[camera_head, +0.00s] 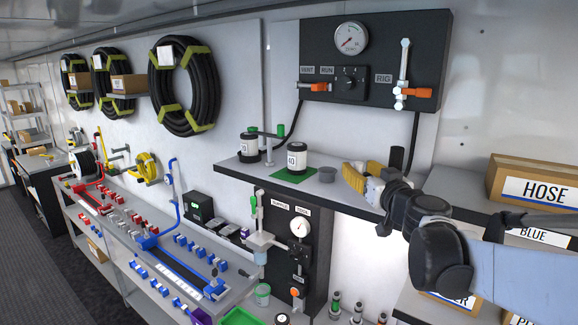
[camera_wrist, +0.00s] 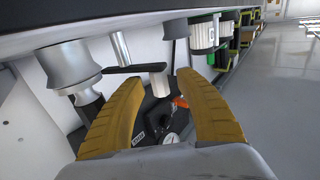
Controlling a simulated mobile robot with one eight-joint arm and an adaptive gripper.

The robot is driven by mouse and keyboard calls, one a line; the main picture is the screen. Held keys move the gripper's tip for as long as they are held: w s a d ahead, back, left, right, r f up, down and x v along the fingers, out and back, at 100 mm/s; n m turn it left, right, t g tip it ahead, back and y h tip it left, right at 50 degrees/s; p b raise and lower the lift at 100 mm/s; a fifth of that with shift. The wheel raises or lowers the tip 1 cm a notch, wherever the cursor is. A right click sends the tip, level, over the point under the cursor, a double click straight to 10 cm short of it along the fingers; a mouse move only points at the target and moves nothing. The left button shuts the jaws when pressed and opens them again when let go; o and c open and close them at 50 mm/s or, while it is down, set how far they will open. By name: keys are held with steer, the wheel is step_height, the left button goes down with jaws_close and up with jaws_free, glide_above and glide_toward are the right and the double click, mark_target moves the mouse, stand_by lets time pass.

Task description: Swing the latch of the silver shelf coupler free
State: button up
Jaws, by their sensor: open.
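The wrist view is upside down, with the shelf along its top. The silver coupler (camera_wrist: 68,68) is a flared grey body standing on the shelf, with a dark part at its outer end. Beside it is a thin silver post (camera_wrist: 120,46) with a black lever (camera_wrist: 132,70) across it, apparently the latch, ending in a pale grip. My gripper (camera_wrist: 160,84) is open with yellow fingers. The pale grip appears between the fingertips; I cannot tell contact. In the head view my gripper (camera_head: 352,178) is over the shelf and hides most of the coupler; only a black top (camera_head: 397,160) shows.
On the shelf (camera_head: 232,172) stand a grey cup (camera_head: 327,174), a white-labelled canister (camera_head: 297,157) on a green mat and a darker canister (camera_head: 249,147). A black gauge panel (camera_head: 375,60) is above on the wall. Boxes (camera_head: 535,180) stand at right.

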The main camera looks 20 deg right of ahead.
steer(key=s, duration=1.1)
steer(key=shift+s+a, duration=0.3)
steer(key=shift+a, duration=0.1)
steer(key=s+a+f+n+g+y+b, duration=0.1)
steer(key=s+a+f+g+y+b, duration=0.1)
steer(key=a+f+b, duration=0.6)
steer(key=s+a+f+n+g+y+b, duration=0.1)
steer(key=a+f+g+b, duration=0.2)
steer(key=f, duration=0.9)
steer(key=s+a+f+g+y+b, duration=0.1)
steer(key=s+a+f+y+b, duration=0.1)
steer(key=a+f+b, duration=0.65)
steer(key=s+f+g+h+b, duration=0.1)
steer(key=s+f+b, duration=0.2)
steer(key=f, duration=0.5)
steer(key=s+d+f+g+h+b, duration=0.1)
steer(key=s+f+g+b, duration=0.1)
steer(key=f+b, duration=0.3)
steer(key=s+d+f+m+g+h+b, duration=0.1)
steer(key=s+f+b, duration=0.3)
steer(key=f, duration=0.8)
steer(key=shift+s+g+h+b, duration=0.3)
steer(key=shift+s+g+h, duration=0.1)
steer(key=shift+g, duration=0.1)
